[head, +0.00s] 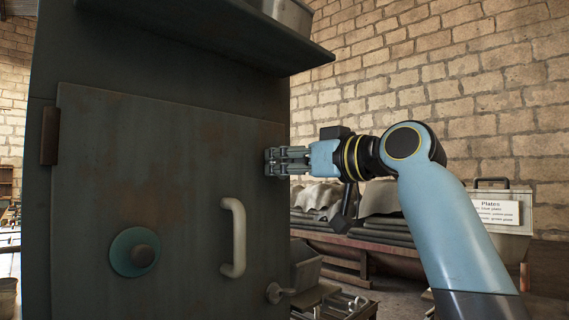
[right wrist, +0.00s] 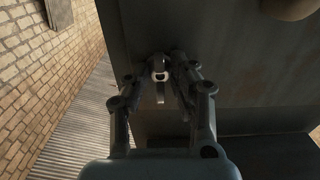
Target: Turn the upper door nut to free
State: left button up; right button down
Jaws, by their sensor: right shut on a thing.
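The metal cabinet door (head: 170,170) is shut, with rust patches on its dark face. My right gripper (head: 272,162) reaches the door's right edge near its upper part, and its fingers are closed around the upper door nut. The fingers hide that nut in the head view. In the right wrist view, the upper door nut (right wrist: 160,74) shows as a small light metal piece between the fingertips of my right gripper (right wrist: 160,66). The lower door nut (head: 274,293) sits at the door's lower right edge. My left gripper is not in view.
A pale handle (head: 236,238) stands out from the door, beside a green disc with a dark knob (head: 143,255). A shelf (head: 220,30) juts out above. To the right is a bin with a Plates sign (head: 496,213) before a brick wall.

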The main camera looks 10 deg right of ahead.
jog(key=shift+f, duration=0.1)
jog(key=c, duration=1.1)
grip_release()
jog(key=shift+v, duration=6)
